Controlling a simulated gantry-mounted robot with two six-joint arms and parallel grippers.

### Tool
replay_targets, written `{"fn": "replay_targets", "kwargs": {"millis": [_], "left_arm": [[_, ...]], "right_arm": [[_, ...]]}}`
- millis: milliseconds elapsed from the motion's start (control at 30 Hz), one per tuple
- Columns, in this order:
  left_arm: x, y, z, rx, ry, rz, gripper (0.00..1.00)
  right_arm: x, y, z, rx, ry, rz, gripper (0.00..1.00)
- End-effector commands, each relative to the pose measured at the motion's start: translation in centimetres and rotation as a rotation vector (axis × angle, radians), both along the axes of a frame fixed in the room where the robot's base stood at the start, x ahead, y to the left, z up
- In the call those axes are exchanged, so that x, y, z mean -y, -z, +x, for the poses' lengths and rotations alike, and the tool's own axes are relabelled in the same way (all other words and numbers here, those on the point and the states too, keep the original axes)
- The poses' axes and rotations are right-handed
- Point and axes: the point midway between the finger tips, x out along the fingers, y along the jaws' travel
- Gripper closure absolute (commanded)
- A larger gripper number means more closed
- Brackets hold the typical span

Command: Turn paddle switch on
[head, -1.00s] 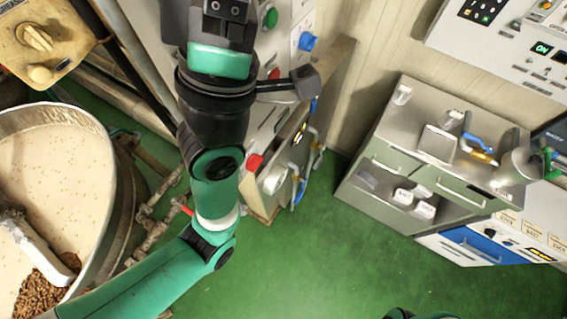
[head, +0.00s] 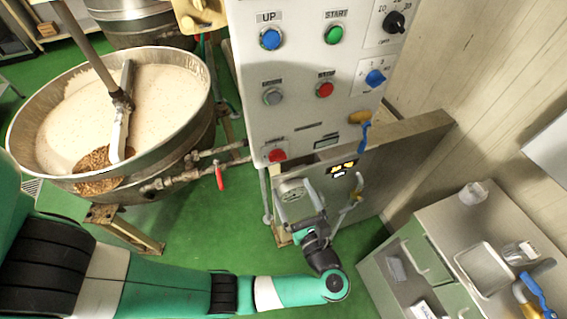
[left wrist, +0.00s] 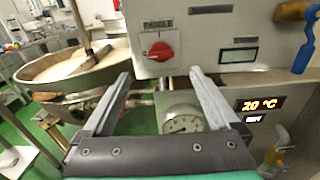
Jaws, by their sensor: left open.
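My left gripper (head: 305,205) is open and empty below the panel, by the round gauge, apart from the knob. It also shows in the left wrist view (left wrist: 160,76) with both fingers spread. The mixing paddle (head: 124,110) stands in the kettle (head: 195,100) of pale nougat. My right gripper is out of view.
The panel also has a blue button (head: 270,38), a green button (head: 334,34), a red button (head: 325,89) and a blue selector (head: 375,77). The gauge (left wrist: 182,120) and a temperature display (left wrist: 262,104) are below. A metal cabinet (head: 455,225) stands at right.

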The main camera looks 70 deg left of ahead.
Motion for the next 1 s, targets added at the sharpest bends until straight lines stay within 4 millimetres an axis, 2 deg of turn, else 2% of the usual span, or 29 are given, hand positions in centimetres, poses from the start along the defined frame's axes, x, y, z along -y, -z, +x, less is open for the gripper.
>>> {"fn": "replay_targets", "kwargs": {"millis": [300,500,633,867,1000], "left_arm": [[-6.6,-0.2,0.3,0.001,-0.005,0.0,0.05],[-10.0,-0.2,0.6,0.0,-0.002,0.001,0.05],[-10.8,-0.1,0.7,0.001,0.0,0.001,0.05],[-10.9,-0.1,0.7,0.001,0.002,0.001,0.05],[-10.8,-0.1,0.7,0.001,0.002,0.001,0.28]], "right_arm": [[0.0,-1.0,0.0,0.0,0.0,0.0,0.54],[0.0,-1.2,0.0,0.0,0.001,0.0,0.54],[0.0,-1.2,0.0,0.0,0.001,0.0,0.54],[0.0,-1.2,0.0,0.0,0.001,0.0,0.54],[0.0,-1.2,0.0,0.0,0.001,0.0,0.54]]}}
